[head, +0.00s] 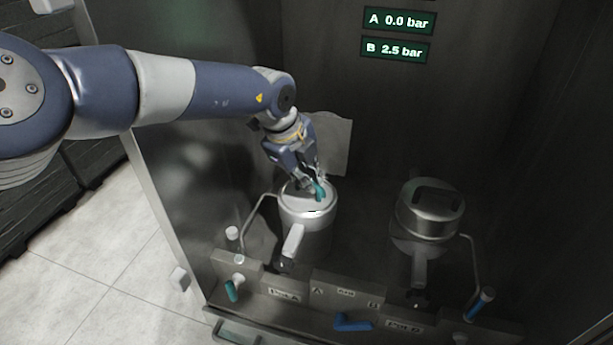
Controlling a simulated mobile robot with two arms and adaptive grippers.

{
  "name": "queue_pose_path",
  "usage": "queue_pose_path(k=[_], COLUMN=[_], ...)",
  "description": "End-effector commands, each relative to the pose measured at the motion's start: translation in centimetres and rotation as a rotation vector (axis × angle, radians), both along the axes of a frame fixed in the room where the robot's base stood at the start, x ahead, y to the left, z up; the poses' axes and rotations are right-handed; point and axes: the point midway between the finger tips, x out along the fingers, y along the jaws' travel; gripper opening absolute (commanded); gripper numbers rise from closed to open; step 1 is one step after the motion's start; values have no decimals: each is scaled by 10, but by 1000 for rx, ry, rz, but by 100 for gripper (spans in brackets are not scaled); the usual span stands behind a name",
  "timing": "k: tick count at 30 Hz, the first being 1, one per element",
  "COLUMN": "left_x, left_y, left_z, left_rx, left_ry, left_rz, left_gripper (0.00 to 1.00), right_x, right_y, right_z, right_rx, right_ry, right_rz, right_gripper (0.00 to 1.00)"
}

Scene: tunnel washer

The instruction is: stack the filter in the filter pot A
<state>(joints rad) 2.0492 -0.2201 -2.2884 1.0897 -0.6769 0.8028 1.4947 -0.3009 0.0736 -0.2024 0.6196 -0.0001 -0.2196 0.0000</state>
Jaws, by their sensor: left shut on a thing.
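The filter pot A (307,221) is a silver metal cylinder standing upright behind the label marked for pot A. My left gripper (317,184) reaches down over its top and is shut on a teal handle (320,191), which looks like the grip of the filter. The handle sits at the pot's mouth. The filter's body is hidden by the pot and gripper, so I cannot tell how deep it sits. My right gripper is not in view.
A second pot (431,208) with a dark-handled lid stands to the right. A front ledge carries a teal lever (231,290), a blue lever (353,323) and thin pipes. A pale panel (331,142) rises behind pot A. Displays read A 0.0 bar (399,20) and B 2.5 bar (396,48).

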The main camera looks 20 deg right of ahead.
Motion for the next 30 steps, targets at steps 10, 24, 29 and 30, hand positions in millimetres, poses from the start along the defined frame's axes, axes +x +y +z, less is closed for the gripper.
queue_pose_path(k=[10,24,29,30], left_x=[0,-2,-10,-12], left_y=[0,7,19,22], left_z=[-2,20,54,63], left_rx=[0,-3,-3,-3], left_ry=[0,-5,-6,-5], left_rz=[0,2,1,1], left_gripper=[31,31,31,31], right_x=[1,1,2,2], right_y=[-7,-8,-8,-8], right_z=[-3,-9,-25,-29], right_rx=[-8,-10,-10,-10], right_ry=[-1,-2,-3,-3], right_rz=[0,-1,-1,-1], right_gripper=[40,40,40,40])
